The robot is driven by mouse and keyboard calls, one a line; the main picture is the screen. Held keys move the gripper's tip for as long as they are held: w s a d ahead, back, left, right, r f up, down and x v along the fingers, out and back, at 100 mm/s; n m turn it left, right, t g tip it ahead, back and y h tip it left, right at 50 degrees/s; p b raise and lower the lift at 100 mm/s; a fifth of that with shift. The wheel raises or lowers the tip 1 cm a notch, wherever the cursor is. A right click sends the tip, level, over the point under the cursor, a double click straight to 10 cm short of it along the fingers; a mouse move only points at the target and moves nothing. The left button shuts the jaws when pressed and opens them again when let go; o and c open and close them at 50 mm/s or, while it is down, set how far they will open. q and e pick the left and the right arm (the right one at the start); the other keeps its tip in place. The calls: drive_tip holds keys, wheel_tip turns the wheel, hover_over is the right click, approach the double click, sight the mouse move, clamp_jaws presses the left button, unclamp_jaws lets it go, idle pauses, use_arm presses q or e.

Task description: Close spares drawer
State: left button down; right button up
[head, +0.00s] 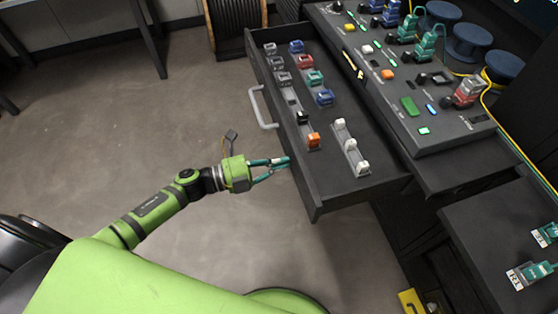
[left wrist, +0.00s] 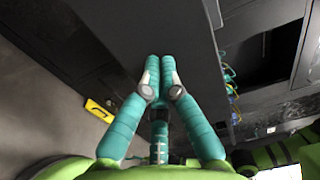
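The spares drawer (head: 337,195) is dark grey and stands pulled out from under the bench in the head view. Its pale bar handle (head: 262,108) is on the front face, toward the upper left. My left gripper (head: 287,162) is outside the drawer, by the lower part of its front face and well below the handle. It also shows in the left wrist view (left wrist: 161,62), with its teal fingertips together and nothing visible between them. A dark panel lies behind the fingertips there; I cannot tell whether they touch it. My right gripper is in neither view.
The drawer holds rows of small coloured connectors (head: 305,62) and white pieces (head: 350,143). The bench top (head: 440,138) above carries several devices and cables. A cable drum (head: 237,22) stands at the back. A yellow object (head: 411,301) is at the lower right. The floor left of the drawer is mostly clear.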

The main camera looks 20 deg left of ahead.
sight(355, 142)
use_arm(q)
drive_tip(key=b+x, duration=0.5)
drive_tip(key=x, duration=1.7)
drive_tip(key=shift+w+d+f, duration=0.1)
drive_tip(key=shift+w+d, duration=0.1)
drive_tip(key=shift+b, duration=0.3)
drive_tip(key=shift+d+r, duration=0.1)
drive_tip(key=shift+r, duration=0.2)
drive_tip(key=shift+w, duration=0.1)
